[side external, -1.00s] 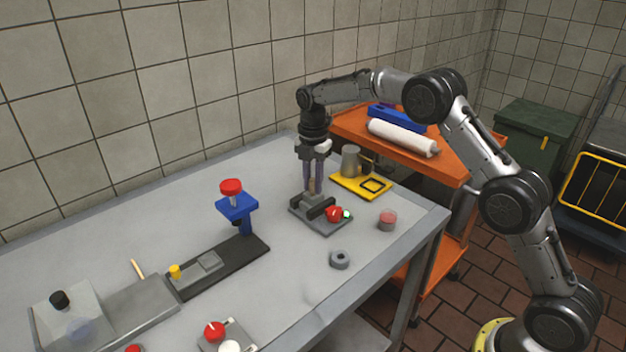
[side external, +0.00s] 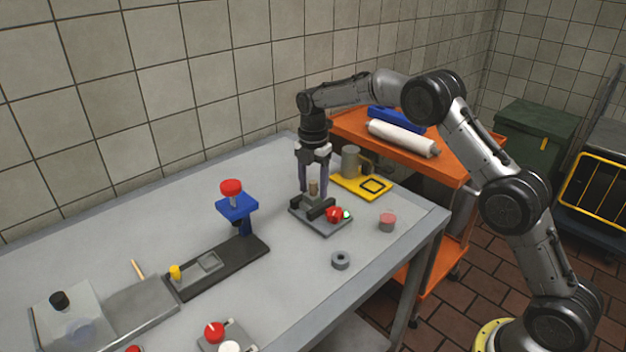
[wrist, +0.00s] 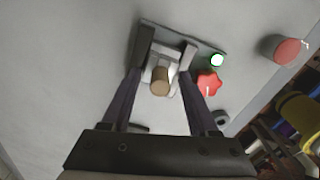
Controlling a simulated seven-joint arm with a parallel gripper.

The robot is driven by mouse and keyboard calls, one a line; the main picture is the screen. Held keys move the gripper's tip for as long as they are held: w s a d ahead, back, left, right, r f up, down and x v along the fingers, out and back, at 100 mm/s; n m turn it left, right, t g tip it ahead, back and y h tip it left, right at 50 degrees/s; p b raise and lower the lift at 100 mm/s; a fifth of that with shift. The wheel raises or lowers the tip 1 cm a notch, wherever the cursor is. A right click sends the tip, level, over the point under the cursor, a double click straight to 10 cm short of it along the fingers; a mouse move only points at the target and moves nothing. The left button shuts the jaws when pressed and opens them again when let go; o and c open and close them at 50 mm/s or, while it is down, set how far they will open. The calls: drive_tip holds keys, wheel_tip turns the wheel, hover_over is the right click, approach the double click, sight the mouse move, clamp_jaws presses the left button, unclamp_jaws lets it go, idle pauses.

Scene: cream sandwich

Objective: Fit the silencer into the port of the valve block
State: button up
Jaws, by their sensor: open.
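The silencer (side external: 313,187), a small tan-brown cylinder, stands upright on top of the grey valve block (side external: 313,201). Its lower end meets the block's top, where the port is; how deep it sits cannot be told. In the wrist view the silencer (wrist: 160,82) shows end-on over the block (wrist: 165,60). The block sits between the dark jaws of a vise (side external: 332,229). My gripper (side external: 313,190) is open, with one finger on each side of the silencer and gaps between. The gripper also shows in the wrist view (wrist: 160,78).
A red knob (side external: 334,214) and a lit green-white lamp (side external: 347,215) are at the vise's right. A red-topped button (side external: 388,220) and a grey ring (side external: 340,260) lie nearby. A yellow tray (side external: 352,190) with a grey cup (side external: 350,161) stands behind. A blue stand (side external: 237,206) is left.

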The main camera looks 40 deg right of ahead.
sight(313, 182)
wheel_tip(313, 182, up, 14)
idle(0.5)
drive_tip(key=shift+f, duration=0.1)
